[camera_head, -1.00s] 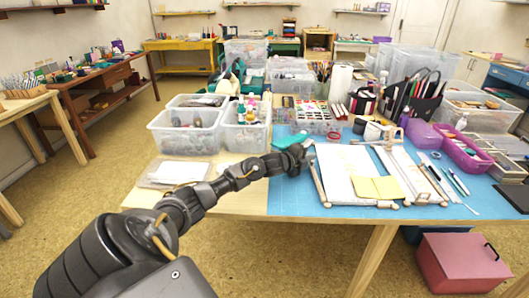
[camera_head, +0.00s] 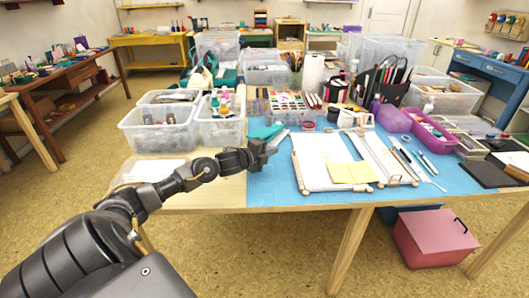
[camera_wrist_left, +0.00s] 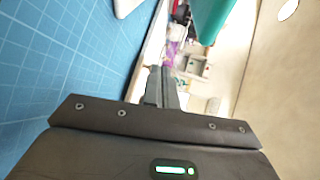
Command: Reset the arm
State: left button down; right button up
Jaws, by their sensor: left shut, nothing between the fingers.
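My left arm comes in from the lower left in the head view. Its gripper (camera_head: 276,143) is over the left part of the blue mat (camera_head: 272,190), left of the white framed sheets. In the left wrist view the fingers of the left gripper (camera_wrist_left: 162,72) are together with nothing between them. A teal object (camera_head: 264,132) lies just behind the gripper and also shows at the top of the left wrist view (camera_wrist_left: 208,18). My right gripper is not in view.
Clear bins (camera_head: 158,128) stand behind my left arm. White framed sheets (camera_head: 318,170) with yellow notes (camera_head: 352,172) lie right of the gripper. The mat's front left is clear.

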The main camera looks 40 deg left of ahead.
pick_arm(q)
jog(key=v, duration=0.2)
jog(key=shift+s+r, duration=0.1)
jog(key=shift+s, duration=0.35)
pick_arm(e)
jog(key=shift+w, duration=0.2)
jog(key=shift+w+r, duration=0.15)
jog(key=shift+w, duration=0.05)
